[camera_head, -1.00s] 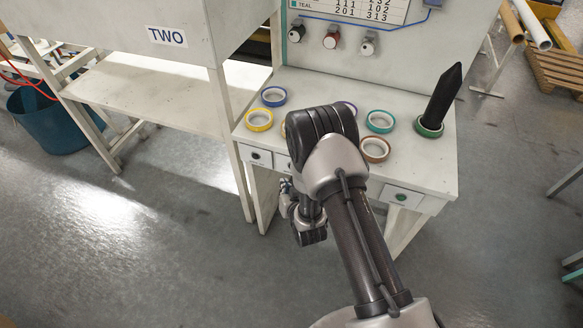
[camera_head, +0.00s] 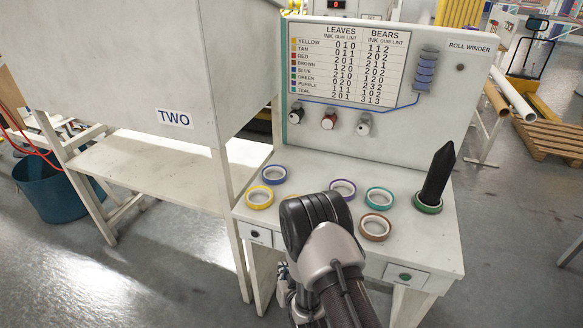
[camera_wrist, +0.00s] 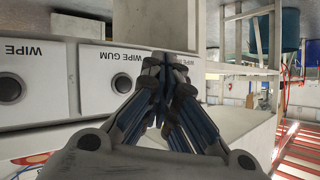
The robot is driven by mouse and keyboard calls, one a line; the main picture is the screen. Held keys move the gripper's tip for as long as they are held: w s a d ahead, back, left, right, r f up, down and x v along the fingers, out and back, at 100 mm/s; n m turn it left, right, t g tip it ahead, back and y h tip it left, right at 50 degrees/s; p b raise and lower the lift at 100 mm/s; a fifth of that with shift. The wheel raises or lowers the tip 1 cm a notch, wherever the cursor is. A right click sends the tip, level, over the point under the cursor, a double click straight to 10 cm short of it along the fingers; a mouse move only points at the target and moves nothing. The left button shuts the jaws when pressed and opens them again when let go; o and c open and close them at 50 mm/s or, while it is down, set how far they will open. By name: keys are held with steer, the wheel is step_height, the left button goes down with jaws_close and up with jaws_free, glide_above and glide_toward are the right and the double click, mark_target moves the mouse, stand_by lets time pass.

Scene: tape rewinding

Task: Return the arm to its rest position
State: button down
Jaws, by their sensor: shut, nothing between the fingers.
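My gripper (camera_wrist: 165,68) fills the middle of the wrist view, with its dark fingers drawn together and nothing held. In the head view my bent arm stands in front of the workbench (camera_head: 310,160), and the fingers cannot be made out there. In the wrist view, white drawer fronts lettered WIPE (camera_wrist: 30,105) and WIPE GUM (camera_wrist: 115,60), with dark round knobs, lie to the left of and behind the fingers.
On the bench lie a blue roll (camera_head: 274,183), yellow roll (camera_head: 262,207), purple roll (camera_head: 343,181), teal roll (camera_head: 380,207) and brown roll (camera_head: 376,237). A green roll (camera_head: 428,209) surrounds the base of an upright black pointed post (camera_head: 438,172). A box marked TWO (camera_head: 174,117) stands left.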

steer(key=w+d+r+g+h, duration=0.1)
steer(key=w+d+r, duration=0.2)
steer(key=r, duration=0.8)
steer(key=s+d+r+g+h, duration=0.1)
steer(key=s+d+r, duration=0.15)
steer(key=r, duration=0.45)
steer(key=s+d+r+g, duration=0.1)
steer(key=s+d+r, duration=0.15)
steer(key=r, duration=0.45)
steer(key=s+d+r+g, duration=0.1)
steer(key=s+d+r, duration=0.2)
steer(key=s, duration=0.7)
steer(key=s+d+r+g+h, duration=0.1)
steer(key=s+d+r, duration=0.2)
steer(key=s, duration=0.6)
steer(key=s+d+r+g, duration=0.2)
steer(key=s+r, duration=0.5)
steer(key=s, duration=0.3)
steer(key=shift+s+d+m+h, duration=0.35)
steer(key=shift+d+m+h, duration=0.05)
steer(key=c, duration=2.3)
jaws_free()
steer(key=shift+r, duration=0.15)
